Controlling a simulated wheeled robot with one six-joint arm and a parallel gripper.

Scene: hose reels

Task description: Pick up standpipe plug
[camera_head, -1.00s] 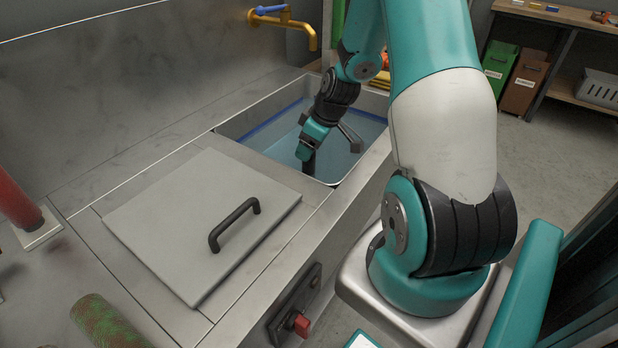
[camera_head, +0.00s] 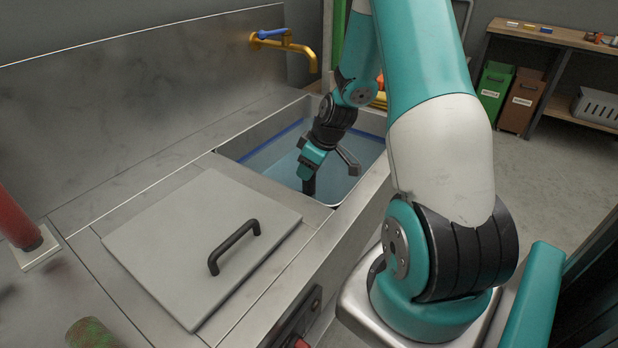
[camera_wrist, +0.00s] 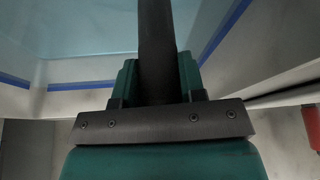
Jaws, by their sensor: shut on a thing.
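The standpipe plug, seen as a dark upright tube (camera_head: 309,187), stands in the water of the sink basin (camera_head: 265,143), near its front corner. My gripper (camera_head: 308,173) reaches down into the basin and is shut around the tube's upper part. In the wrist view the dark tube (camera_wrist: 156,45) runs up from between the teal fingers of my gripper (camera_wrist: 157,82). The tube's lower end is not clear, so I cannot tell whether it touches the basin floor.
A flat grey lid with a black handle (camera_head: 234,246) covers the counter left of the basin. A yellow tap with a blue lever (camera_head: 285,42) juts from the back wall. A red post (camera_head: 18,215) stands at far left. Open floor lies to the right.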

